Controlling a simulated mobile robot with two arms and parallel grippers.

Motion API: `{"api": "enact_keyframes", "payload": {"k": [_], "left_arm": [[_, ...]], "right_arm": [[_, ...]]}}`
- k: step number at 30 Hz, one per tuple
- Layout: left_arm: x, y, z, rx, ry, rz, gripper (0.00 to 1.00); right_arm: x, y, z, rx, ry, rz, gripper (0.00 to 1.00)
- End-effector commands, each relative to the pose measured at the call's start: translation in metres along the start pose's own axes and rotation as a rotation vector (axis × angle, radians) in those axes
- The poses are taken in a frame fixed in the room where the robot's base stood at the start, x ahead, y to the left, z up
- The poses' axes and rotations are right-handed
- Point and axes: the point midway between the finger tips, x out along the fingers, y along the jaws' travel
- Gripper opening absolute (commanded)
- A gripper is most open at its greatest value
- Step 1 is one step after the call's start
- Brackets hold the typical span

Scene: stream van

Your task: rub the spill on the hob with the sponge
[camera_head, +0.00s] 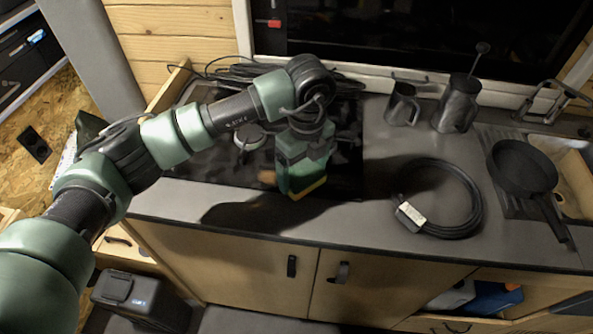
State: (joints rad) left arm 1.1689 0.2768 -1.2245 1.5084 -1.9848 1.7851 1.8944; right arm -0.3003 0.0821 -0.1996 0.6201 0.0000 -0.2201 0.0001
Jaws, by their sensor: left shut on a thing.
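The black hob (345,165) is set in the grey worktop in the middle of the head view. My left arm reaches in from the left, and my left gripper (305,178) points down over the hob's front part. It is shut on the sponge (309,189), of which a yellow edge shows below the green gripper body. Whether the sponge touches the hob is hard to tell. A small orange-brown patch (267,177), which looks like the spill, shows on the hob just left of the gripper. My arm and gripper hide part of the hob. My right gripper is out of view.
A coiled black cable (470,205) lies on the worktop right of the hob. A dark mug (401,105) and a taller metal jug (457,105) stand behind it. A dark pan (522,170) lies by the sink. More black cable (235,72) lies behind the hob.

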Motion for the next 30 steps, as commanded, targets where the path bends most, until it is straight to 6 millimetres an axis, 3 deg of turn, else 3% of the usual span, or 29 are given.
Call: {"api": "enact_keyframes", "payload": {"k": [1,9,30], "left_arm": [[-0.002,-0.012,-0.017,0.031,0.021,-0.03,0.52],[-0.005,-0.015,-0.022,0.036,0.023,-0.029,0.51],[-0.009,0.011,0.01,0.028,0.018,-0.034,0.52]], "right_arm": [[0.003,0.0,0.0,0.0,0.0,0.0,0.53],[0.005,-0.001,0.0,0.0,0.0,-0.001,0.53],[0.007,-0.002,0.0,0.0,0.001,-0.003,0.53]]}}
